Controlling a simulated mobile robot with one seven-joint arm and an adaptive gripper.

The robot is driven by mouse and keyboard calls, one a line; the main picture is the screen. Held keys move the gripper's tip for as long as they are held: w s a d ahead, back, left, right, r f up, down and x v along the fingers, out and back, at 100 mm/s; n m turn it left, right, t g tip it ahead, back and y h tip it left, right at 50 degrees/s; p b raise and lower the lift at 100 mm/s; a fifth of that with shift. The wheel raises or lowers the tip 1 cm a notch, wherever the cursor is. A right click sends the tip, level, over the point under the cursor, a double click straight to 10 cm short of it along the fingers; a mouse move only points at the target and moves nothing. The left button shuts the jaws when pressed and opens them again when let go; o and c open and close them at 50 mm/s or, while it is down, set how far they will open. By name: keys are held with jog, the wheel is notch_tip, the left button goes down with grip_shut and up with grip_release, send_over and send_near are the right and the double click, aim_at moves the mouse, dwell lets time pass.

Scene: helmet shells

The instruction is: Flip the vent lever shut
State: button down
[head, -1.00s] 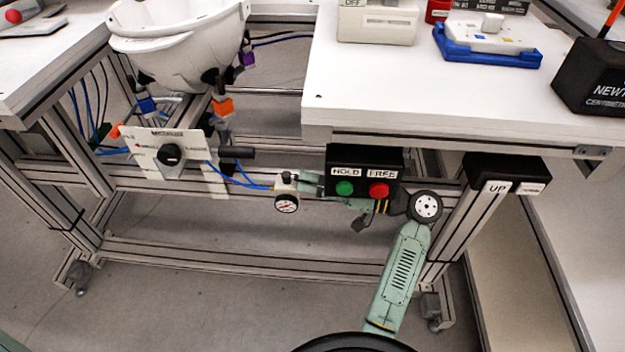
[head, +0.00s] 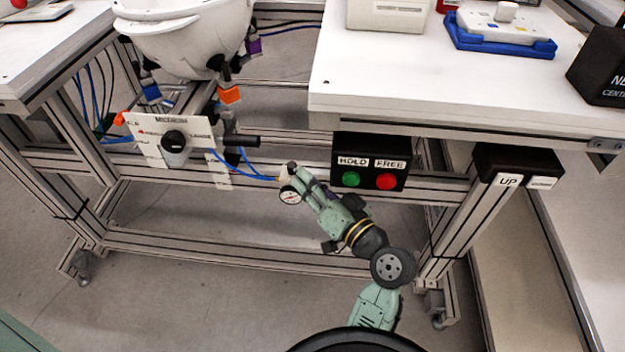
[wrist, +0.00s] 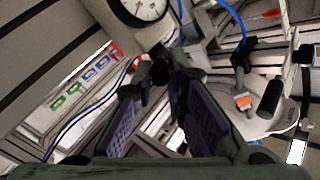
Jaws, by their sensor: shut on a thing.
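A cream valve block with a round white pressure gauge (head: 290,196) is mounted on the lower frame rail, left of the HOLD/FREE box. In the wrist view the gauge (wrist: 146,8) is at the top, with a small dark lever (wrist: 160,72) just below it. I take this dark part for the vent lever. My gripper (wrist: 156,86) is around it, with the dark purple-padded fingers on either side and their tips close to it. In the head view my gripper (head: 303,182) reaches the block from the lower right. The fingers hide part of the lever, and its exact angle is unclear.
A white panel with a black dial (head: 175,143) and a black handle (head: 241,141) stand to the left. Blue hoses run to the valve. The HOLD/FREE button box (head: 370,163) is close on the right, under the white table edge (head: 440,120). A white helmet shell (head: 190,38) hangs above left.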

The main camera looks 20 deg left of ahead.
jog(key=shift+s+a+m+t+h, duration=0.15)
jog(key=shift+s+m+t+h, duration=0.2)
jog(key=shift+t, duration=0.35)
jog(key=shift+w, duration=0.1)
jog(key=c, duration=1.6)
grip_release()
jog(key=shift+w, duration=0.1)
